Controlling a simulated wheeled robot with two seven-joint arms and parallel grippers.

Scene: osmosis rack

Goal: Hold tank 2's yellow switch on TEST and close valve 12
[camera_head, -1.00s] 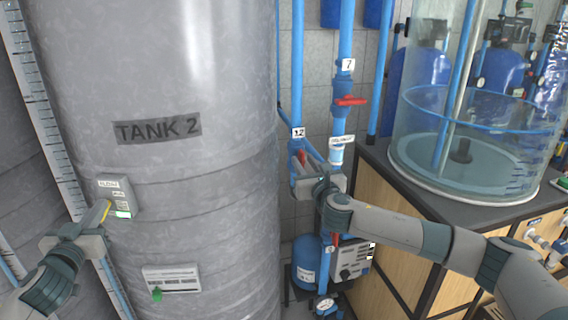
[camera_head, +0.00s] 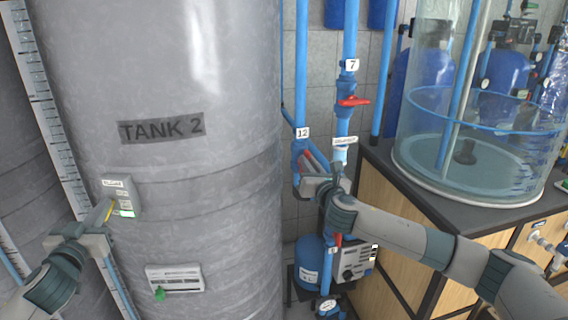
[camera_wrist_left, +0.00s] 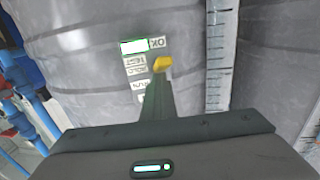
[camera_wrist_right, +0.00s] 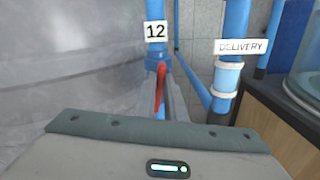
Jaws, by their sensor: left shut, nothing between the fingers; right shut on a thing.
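The grey tank marked TANK 2 (camera_head: 162,129) fills the left of the head view. A small labelled box (camera_head: 123,197) is on its wall. The yellow switch (camera_wrist_left: 162,64) shows at the fingertips of my left gripper (camera_head: 108,213), beside the TEST and HOLD labels. The left fingers (camera_wrist_left: 153,95) are shut with nothing between them and appear to press against the switch. Valve 12's red handle (camera_wrist_right: 160,84) lies roughly along its blue pipe below the 12 tag (camera_wrist_right: 155,31). My right gripper (camera_head: 308,168) is shut on this handle; the fingers partly hide it.
A DELIVERY pipe (camera_wrist_right: 230,75) stands just right of valve 12. The red handle of valve 7 (camera_head: 352,101) is above my right gripper. A wooden cabinet (camera_head: 385,215) carrying a clear tank (camera_head: 470,160) stands at the right. A panel with a green knob (camera_head: 172,279) is low on tank 2.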

